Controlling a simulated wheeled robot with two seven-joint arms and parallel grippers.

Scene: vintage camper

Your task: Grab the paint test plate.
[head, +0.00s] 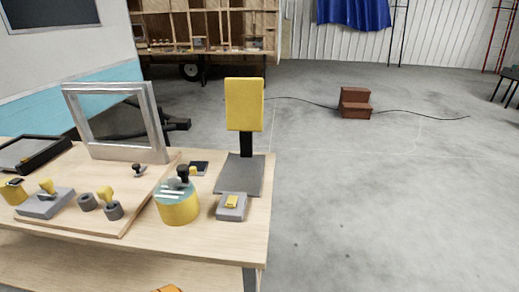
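A yellow rectangular plate (245,104), which looks like the paint test plate, stands upright at the right end of the wooden table (190,242). Below it is a short black post (246,144), and a flat dark grey base (240,176) lies on the tabletop there. How the plate is fixed to the post cannot be seen. Neither of my grippers is in the head view.
Brown steps (355,103) stand on the floor behind. The floor right of the table is clear.

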